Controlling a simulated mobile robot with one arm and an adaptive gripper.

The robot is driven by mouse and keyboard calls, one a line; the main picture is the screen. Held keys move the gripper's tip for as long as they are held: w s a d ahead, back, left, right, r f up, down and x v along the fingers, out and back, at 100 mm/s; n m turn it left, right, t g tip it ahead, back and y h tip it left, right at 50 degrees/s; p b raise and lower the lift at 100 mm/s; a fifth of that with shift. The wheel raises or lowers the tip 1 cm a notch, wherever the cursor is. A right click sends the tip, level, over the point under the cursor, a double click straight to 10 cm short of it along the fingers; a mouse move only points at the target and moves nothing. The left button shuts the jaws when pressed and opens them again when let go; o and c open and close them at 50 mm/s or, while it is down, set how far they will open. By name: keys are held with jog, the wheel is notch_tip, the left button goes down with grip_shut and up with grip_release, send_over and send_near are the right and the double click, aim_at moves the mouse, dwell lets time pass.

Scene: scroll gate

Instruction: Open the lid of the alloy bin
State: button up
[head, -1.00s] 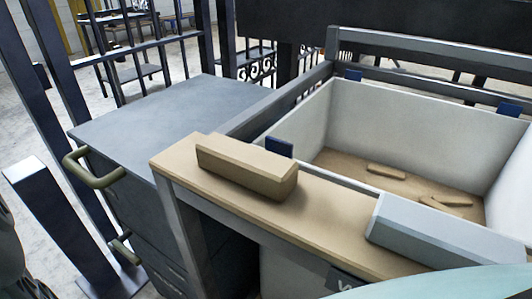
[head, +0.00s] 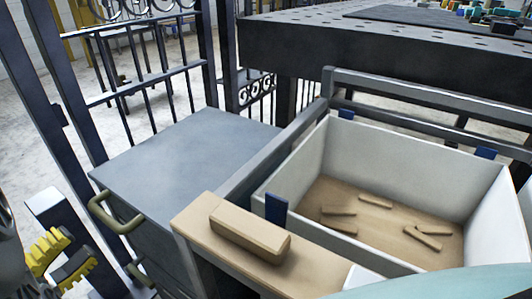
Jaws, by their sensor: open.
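A grey metal cabinet-like bin (head: 185,155) with a flat, closed top stands left of centre in the head view. I take it to be the alloy bin, but I see no readable label on it. A curved olive handle (head: 105,213) is on its front near the top edge, and a second handle (head: 140,272) sits lower down. My gripper (head: 72,254) is at the lower left with yellow ridged fingers apart and nothing visible between them. It appears left of the handles in the picture and apart from them.
A white open bin (head: 400,145) with several wooden pieces stands at the right. A tan ledge (head: 195,215) carries a tan block (head: 250,235). A dark post (head: 60,215) stands between my gripper and the grey bin in the picture. Dark gate bars (head: 65,110) rise behind.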

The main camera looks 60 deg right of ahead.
aim_at(104, 215)
jog(key=shift+w+d+r+b, duration=0.15)
jog(key=shift+d+r, duration=0.1)
jog(key=shift+d, duration=0.85)
jog(key=shift+s+d+r+b, duration=0.1)
jog(key=shift+d+r+b, duration=0.1)
jog(key=shift+d, duration=0.95)
jog(key=shift+w+d+r+b, duration=0.15)
jog(key=shift+d+r, duration=0.1)
jog(key=shift+d, duration=0.85)
jog(key=shift+s, duration=0.1)
grip_shut()
